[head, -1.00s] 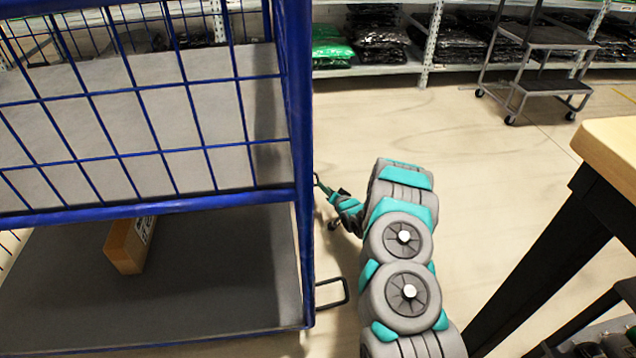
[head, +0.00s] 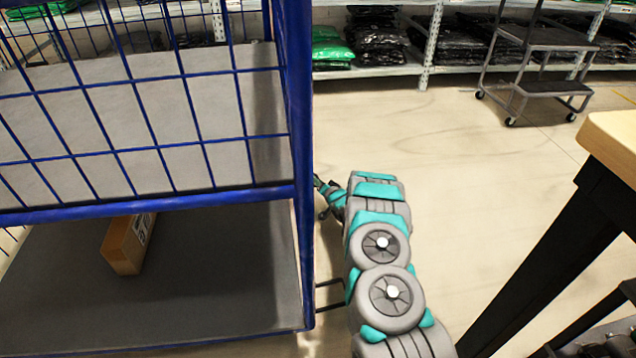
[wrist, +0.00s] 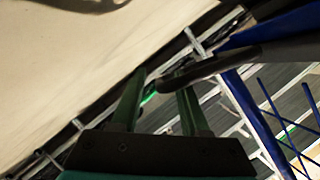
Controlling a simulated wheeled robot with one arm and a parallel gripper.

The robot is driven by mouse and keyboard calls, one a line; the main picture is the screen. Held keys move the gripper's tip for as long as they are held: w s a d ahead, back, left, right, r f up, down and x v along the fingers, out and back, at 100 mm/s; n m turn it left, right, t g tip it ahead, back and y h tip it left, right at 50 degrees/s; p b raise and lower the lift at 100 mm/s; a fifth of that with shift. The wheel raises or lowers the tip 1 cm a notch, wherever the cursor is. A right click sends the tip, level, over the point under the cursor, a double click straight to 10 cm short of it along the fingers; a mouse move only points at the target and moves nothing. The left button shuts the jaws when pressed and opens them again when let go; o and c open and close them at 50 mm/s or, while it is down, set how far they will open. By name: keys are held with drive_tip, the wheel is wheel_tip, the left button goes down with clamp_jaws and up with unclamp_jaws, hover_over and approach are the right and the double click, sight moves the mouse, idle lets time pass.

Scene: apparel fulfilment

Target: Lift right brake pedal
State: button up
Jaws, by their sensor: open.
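The blue wire cart (head: 150,213) fills the left of the head view. A dark loop-shaped bar (head: 328,284), which looks like a brake pedal, sticks out low from its right side, partly hidden by my arm. My gripper (head: 319,183) is farther back, beside the cart's right post, and shows small there. In the wrist view my gripper (wrist: 163,82) has two green fingers apart. A dark rounded bar (wrist: 225,65) comes in from the right and ends just by the fingertips. It may be a pedal; I cannot tell whether it touches the fingers.
A cardboard box (head: 127,245) lies on the cart's grey lower deck (head: 220,275). A wood-topped table (head: 612,140) with black legs stands at the right. A grey step cart (head: 540,60) and shelves (head: 375,70) with bagged goods are behind. Floor between is clear.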

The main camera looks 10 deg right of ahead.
clamp_jaws()
drive_tip(key=shift+s+f, duration=0.1)
drive_tip(key=shift+f, duration=0.1)
idle(1.1)
